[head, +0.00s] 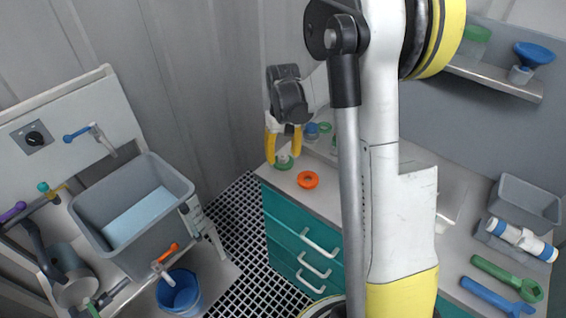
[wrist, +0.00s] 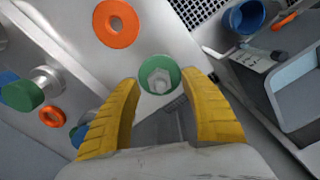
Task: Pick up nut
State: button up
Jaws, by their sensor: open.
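A green round piece (wrist: 146,82) with a grey hexagonal nut (wrist: 159,77) at its centre shows in the wrist view, between my two yellow fingers in the picture. The green piece (head: 284,163) also shows in the head view on the left end of the counter, partly below the fingertips; the grey nut is too small to make out there. My gripper (head: 283,155) is open and empty above that end of the counter. Its fingertips (wrist: 161,80) lie to either side of the green piece in the wrist view. I cannot tell the exact gap between them and the nut.
An orange ring (head: 308,180) lies on the counter (head: 325,200) beside the green piece. Several blue and green fittings, with another orange ring (wrist: 52,117), are near the wall. A grey sink (head: 131,213) and a blue bucket (head: 180,292) are to the left.

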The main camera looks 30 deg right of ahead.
jog(key=shift+f, duration=0.5)
jog(key=shift+r, duration=0.1)
grip_shut()
